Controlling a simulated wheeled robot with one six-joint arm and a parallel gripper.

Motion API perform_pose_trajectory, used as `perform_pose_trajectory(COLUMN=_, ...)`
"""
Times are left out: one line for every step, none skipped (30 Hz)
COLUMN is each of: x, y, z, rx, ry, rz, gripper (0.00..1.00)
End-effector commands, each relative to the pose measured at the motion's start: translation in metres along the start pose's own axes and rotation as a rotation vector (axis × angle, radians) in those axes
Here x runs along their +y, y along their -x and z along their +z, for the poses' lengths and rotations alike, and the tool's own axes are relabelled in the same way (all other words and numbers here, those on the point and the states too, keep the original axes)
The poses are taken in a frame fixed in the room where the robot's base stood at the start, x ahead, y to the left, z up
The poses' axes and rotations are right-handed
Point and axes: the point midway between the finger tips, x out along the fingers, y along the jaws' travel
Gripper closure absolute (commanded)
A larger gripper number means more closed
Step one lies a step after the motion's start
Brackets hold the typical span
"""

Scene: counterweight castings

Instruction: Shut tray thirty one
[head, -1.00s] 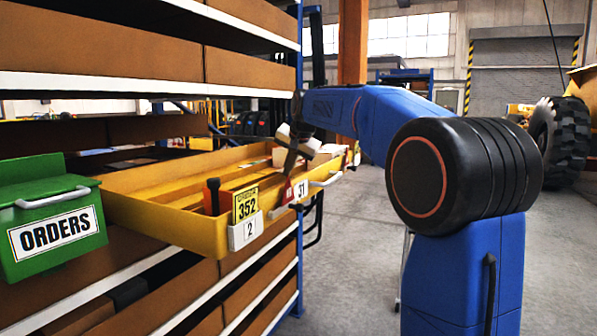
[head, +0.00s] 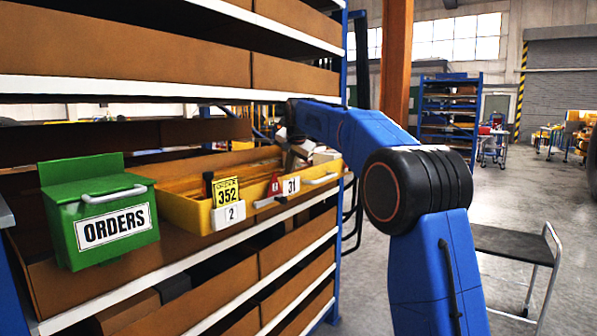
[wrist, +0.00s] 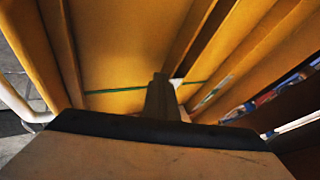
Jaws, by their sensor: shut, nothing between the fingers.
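Tray thirty one, yellow with a white "31" label and a pale handle, is at the right of the yellow row in the head view (head: 291,186). Its front stands out along the shelf edge. In the wrist view, yellow tray walls and floor (wrist: 120,60) lie beneath my gripper, with a pale handle at the left edge. My gripper (wrist: 162,85) is shut and empty, pointing down at the yellow interior; I cannot tell whether it touches a wall. In the head view it is small and partly hidden by my forearm.
A green "ORDERS" box (head: 105,212) hangs further left. Shelf boards run above and below. A cart (head: 515,245) stands on the floor at right.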

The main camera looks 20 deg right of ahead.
Motion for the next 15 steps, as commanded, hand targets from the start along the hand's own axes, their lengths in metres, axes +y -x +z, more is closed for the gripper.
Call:
perform_pose_trajectory(x=-0.004, y=-0.003, z=0.0, rx=-0.001, ry=0.001, rz=0.0, gripper=1.0)
perform_pose_trajectory(x=-0.006, y=-0.004, z=0.0, rx=0.0, ry=0.001, rz=0.0, gripper=1.0)
perform_pose_trajectory(x=-0.008, y=-0.005, z=0.0, rx=0.0, ry=0.001, rz=-0.001, gripper=1.0)
perform_pose_trajectory(x=-0.01, y=-0.005, z=0.0, rx=0.0, ry=0.001, rz=-0.001, gripper=1.0)
perform_pose_trajectory(x=-0.011, y=-0.006, z=0.0, rx=0.001, ry=0.001, rz=-0.001, gripper=1.0)
perform_pose_trajectory(x=-0.012, y=-0.006, z=0.0, rx=0.001, ry=0.0, rz=-0.001, gripper=1.0)
perform_pose_trajectory(x=-0.013, y=-0.007, z=0.0, rx=0.001, ry=0.0, rz=-0.001, gripper=1.0)
perform_pose_trajectory(x=-0.013, y=-0.007, z=0.0, rx=0.0, ry=0.0, rz=-0.001, gripper=1.0)
perform_pose_trajectory(x=-0.014, y=-0.007, z=0.0, rx=0.0, ry=0.0, rz=-0.001, gripper=1.0)
perform_pose_trajectory(x=-0.014, y=-0.008, z=0.0, rx=0.0, ry=0.0, rz=0.0, gripper=1.0)
perform_pose_trajectory(x=-0.014, y=-0.008, z=0.0, rx=0.0, ry=0.0, rz=0.0, gripper=1.0)
perform_pose_trajectory(x=-0.014, y=-0.008, z=0.0, rx=0.0, ry=0.0, rz=0.0, gripper=1.0)
perform_pose_trajectory(x=-0.015, y=-0.008, z=0.0, rx=0.0, ry=0.0, rz=0.0, gripper=1.0)
perform_pose_trajectory(x=-0.015, y=-0.008, z=0.0, rx=0.0, ry=0.0, rz=0.0, gripper=1.0)
perform_pose_trajectory(x=-0.015, y=-0.008, z=0.0, rx=0.0, ry=0.0, rz=0.0, gripper=1.0)
